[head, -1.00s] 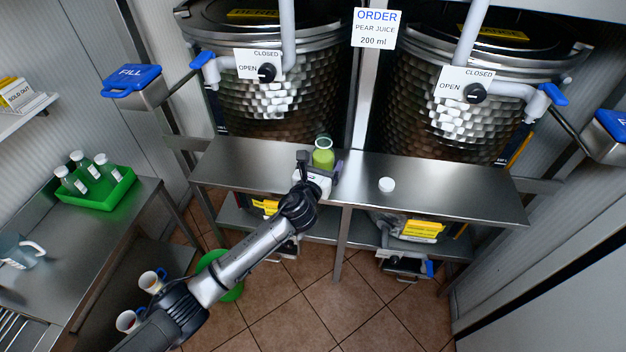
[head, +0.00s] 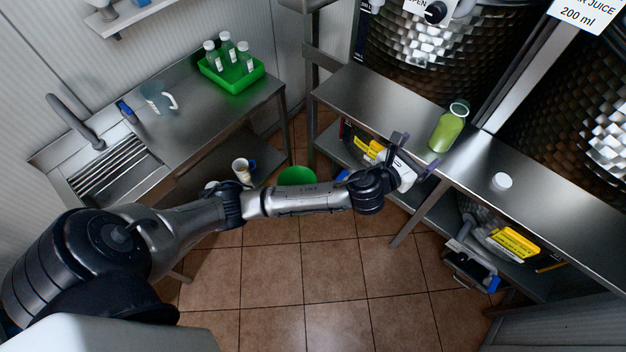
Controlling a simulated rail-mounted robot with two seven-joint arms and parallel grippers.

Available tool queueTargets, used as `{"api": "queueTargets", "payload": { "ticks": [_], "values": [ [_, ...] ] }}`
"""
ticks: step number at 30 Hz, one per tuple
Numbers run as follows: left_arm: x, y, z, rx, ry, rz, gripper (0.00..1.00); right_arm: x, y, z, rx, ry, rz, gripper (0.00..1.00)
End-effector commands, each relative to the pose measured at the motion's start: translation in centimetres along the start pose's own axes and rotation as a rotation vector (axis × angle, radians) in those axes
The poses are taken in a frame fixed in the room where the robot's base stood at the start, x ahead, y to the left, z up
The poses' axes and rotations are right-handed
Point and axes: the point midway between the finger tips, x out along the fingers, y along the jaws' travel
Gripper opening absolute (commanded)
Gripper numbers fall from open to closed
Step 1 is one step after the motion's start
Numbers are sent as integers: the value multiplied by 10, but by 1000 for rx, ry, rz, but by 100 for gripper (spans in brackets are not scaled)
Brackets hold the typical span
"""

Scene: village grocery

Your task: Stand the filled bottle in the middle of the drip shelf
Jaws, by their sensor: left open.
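The filled bottle (head: 447,128), holding green juice and without a cap, stands upright on the steel drip shelf (head: 385,100) in front of the tanks. My left gripper (head: 417,160) is open and empty, with its fingers at the shelf's front edge, a little left of the bottle and apart from it. A white cap (head: 501,181) lies on the shelf to the right of the bottle. My right gripper is out of view.
A green crate (head: 232,78) with several small bottles stands on the side counter at the left, near a clear jug (head: 158,98) and a sink. A green bucket (head: 297,175) and a cup (head: 243,167) are lower down. Steel tanks rise behind the shelf.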

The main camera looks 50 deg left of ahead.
Motion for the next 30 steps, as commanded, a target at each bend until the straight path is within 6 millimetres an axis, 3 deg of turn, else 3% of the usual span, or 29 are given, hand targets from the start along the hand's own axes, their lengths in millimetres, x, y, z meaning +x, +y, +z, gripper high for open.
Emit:
{"api": "queueTargets", "payload": {
  "ticks": [5,8,11,17,21,27,30],
  "values": [
    [-6,-1,-7,-61,22,8,87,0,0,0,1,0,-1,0],
    [-22,0,-24,-233,81,41,87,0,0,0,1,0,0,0],
    [-51,1,-50,-515,172,112,87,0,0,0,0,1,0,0],
    [-145,9,-115,-1277,383,445,87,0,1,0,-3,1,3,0],
    [-220,15,-148,-1753,449,795,87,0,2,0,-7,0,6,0],
    [-312,20,-170,-2192,392,1306,87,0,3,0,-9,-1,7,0],
    [-345,22,-172,-2308,328,1505,87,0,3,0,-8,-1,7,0]
  ]
}}
